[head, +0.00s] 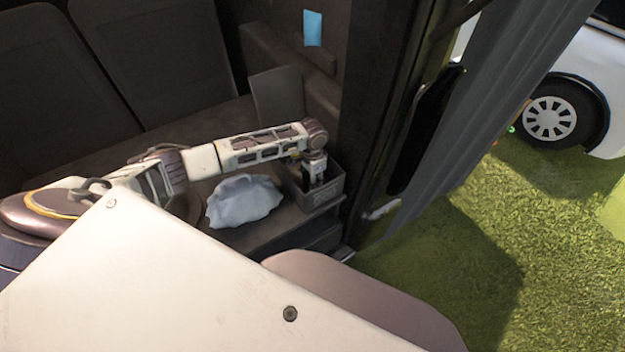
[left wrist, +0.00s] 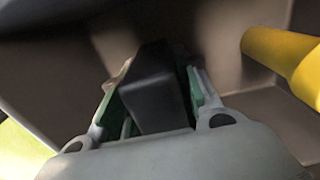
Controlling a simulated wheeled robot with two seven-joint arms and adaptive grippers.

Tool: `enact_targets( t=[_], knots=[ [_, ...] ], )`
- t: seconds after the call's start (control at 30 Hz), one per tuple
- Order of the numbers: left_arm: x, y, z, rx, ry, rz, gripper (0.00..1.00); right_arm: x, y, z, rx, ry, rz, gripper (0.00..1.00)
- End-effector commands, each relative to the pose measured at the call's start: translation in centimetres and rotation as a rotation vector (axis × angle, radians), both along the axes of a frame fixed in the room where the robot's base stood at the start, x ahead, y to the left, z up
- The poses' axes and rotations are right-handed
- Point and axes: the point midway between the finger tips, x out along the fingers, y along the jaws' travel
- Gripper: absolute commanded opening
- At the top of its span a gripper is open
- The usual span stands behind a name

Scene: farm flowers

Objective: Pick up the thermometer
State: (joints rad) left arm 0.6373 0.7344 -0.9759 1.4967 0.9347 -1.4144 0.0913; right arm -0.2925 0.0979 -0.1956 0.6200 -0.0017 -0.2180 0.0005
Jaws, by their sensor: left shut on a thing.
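My left gripper (head: 316,181) reaches down into a grey bin (head: 327,200) on the ledge in the head view. In the left wrist view my left gripper (left wrist: 150,90) is shut on a dark, block-shaped thing (left wrist: 152,85), held between its green-padded fingers. I cannot tell for sure that this dark thing is the thermometer; only part of it shows. A yellow cylindrical thing (left wrist: 285,58) lies to the right of the fingers, apart from them, by the bin's wall. My right gripper is not in view.
A crumpled pale blue-white bag or cloth (head: 243,199) lies left of the bin on the ledge. Dark seats (head: 160,62) stand behind. A dark door pillar (head: 375,100) rises close to the right of the bin. Grass (head: 520,250) and a white vehicle (head: 590,75) lie outside.

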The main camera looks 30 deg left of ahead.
Motion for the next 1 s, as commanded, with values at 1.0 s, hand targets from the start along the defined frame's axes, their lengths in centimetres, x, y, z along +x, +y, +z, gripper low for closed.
enact_targets(
  t=[1.0],
  knots=[
    [0.1,0.0,9.8,0.000,-0.001,0.001,0.05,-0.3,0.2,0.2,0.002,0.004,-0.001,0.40]
  ],
)
